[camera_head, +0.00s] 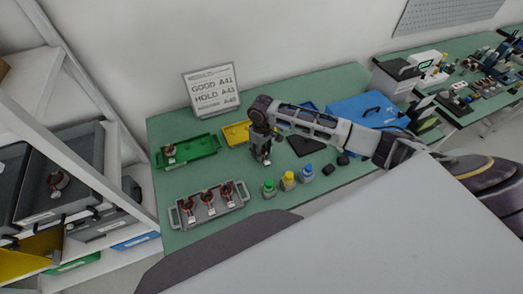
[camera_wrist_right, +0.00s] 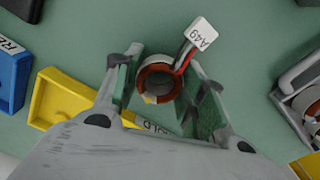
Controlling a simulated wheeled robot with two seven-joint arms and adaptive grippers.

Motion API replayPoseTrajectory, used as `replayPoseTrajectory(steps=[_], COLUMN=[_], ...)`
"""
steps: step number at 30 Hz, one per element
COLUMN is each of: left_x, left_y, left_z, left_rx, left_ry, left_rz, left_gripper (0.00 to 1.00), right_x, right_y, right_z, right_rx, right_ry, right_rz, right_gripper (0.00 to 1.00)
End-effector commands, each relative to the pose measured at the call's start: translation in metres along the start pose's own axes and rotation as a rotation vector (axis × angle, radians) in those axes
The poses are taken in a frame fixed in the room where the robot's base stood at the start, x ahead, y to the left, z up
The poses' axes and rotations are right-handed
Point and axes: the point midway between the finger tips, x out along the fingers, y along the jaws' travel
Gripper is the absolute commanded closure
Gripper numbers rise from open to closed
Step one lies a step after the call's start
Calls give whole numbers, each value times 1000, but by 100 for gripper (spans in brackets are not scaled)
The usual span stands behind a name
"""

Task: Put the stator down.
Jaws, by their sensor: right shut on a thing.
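My right gripper (camera_head: 263,158) is over the green table (camera_head: 225,225), just right of the yellow tray (camera_head: 237,133). My left gripper is not in view.
A green tray (camera_head: 200,151) holds one stator at its left end. A grey rack (camera_head: 235,207) at front left holds three stators. Several capped bottles (camera_head: 288,181), a black mat (camera_head: 305,145) and a blue case (camera_head: 365,110) stand to the right. A sign (camera_head: 211,90) stands behind.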

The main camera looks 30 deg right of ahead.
Motion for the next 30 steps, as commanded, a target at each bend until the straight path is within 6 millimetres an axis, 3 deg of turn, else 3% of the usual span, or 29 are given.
replayPoseTrajectory(steps=[15, 16, 20, 30], left_x=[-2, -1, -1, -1], left_y=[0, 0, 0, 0], left_z=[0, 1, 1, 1], left_rx=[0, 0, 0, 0], left_ry=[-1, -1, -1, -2], left_rz=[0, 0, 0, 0], left_gripper=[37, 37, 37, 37], right_x=[6, 7, 7, 6], right_y=[0, 0, 0, 0], right_z=[0, 0, 0, 0], right_rx=[0, 0, 0, 0], right_ry=[2, 2, 2, 2], right_rz=[0, 0, 0, 0], right_gripper=[86, 57, 40, 37])
